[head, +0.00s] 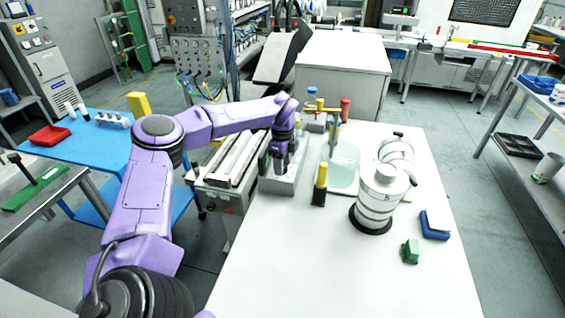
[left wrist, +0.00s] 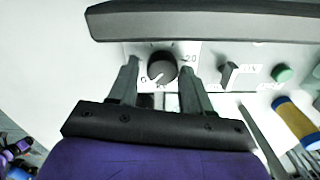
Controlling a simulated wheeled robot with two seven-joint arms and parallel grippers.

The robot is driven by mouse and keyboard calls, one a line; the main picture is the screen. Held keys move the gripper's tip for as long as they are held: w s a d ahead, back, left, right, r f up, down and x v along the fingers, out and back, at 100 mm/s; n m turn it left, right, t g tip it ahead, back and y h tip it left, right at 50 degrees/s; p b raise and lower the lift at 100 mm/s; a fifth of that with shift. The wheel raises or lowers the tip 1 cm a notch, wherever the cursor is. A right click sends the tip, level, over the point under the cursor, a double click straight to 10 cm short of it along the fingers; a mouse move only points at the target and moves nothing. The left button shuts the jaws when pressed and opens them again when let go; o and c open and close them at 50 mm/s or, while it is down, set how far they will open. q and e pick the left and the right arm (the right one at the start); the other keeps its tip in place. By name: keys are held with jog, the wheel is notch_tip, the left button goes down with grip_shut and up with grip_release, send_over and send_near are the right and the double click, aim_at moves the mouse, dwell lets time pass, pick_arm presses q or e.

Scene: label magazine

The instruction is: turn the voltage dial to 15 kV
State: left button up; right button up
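The voltage dial (left wrist: 162,69) is a round black knob on a pale panel, seen in the left wrist view. Its white pointer mark aims to the lower left, near a partly hidden scale figure; "20" is printed at its upper right. My left gripper (left wrist: 161,65) is open, with one finger on each side of the dial; small gaps seem to show, and contact is unclear. In the head view my left gripper (head: 283,160) is over the grey unit (head: 279,186) and hides the dial there. My right gripper is in neither view.
Right of the dial are a black switch (left wrist: 228,74) and a green button (left wrist: 283,74). A dark bar (left wrist: 200,23) runs above the dial. On the white table (head: 300,270) stand a yellow-topped black bottle (head: 319,190), a white cylinder (head: 376,205) and a green block (head: 410,252). The table's front is clear.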

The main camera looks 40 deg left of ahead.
pick_arm(q)
jog(key=shift+w+f, duration=0.1)
jog(key=c, duration=0.6)
